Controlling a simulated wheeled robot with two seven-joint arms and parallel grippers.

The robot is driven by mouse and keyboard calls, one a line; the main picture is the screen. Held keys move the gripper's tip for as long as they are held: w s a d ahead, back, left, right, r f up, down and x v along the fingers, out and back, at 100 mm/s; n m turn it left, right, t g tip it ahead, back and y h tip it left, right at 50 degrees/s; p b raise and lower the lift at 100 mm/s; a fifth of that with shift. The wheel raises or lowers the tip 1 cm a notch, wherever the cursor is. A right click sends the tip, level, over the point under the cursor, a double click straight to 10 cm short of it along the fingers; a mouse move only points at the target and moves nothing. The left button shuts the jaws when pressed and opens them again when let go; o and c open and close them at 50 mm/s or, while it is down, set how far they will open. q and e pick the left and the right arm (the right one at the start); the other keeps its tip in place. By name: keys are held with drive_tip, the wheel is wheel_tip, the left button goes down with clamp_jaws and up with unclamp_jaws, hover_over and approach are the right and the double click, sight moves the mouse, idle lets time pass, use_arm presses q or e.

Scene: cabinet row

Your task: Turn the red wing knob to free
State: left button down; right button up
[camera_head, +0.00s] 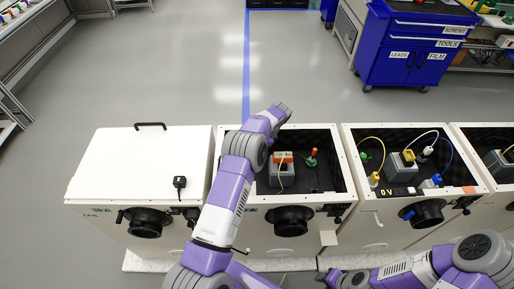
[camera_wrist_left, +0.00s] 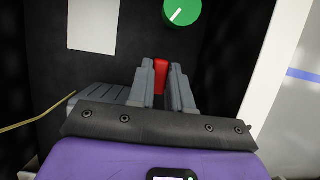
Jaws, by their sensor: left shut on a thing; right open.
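The red wing knob (camera_wrist_left: 161,77) shows in the left wrist view as a narrow upright red piece between two grey fingers. My left gripper (camera_wrist_left: 162,70) is shut on it, and the fingers hide its sides. In the head view my left arm reaches over the open middle cabinet (camera_head: 344,165); I cannot make out the red knob there. My right gripper (camera_head: 326,277) is at the bottom of the head view, low in front of the cabinets, open and apart from the knob.
A round green knob (camera_wrist_left: 182,12) with a white line and a white label (camera_wrist_left: 94,24) are beyond the red knob. A grey box with an orange top (camera_head: 283,157) stands inside the middle cabinet. A closed white cabinet (camera_head: 125,165) stands left, another open one (camera_head: 483,178) right.

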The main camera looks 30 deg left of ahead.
idle(0.4)
use_arm(q)
drive_tip(key=c, duration=1)
unclamp_jaws()
drive_tip(key=shift+c, duration=0.2)
drive_tip(key=p+v, duration=0.1)
drive_tip(key=v, duration=0.6)
drive_tip(key=shift+r+p, duration=0.25)
drive_tip(key=shift+p, duration=0.05)
drive_tip(key=shift+d, duration=0.1)
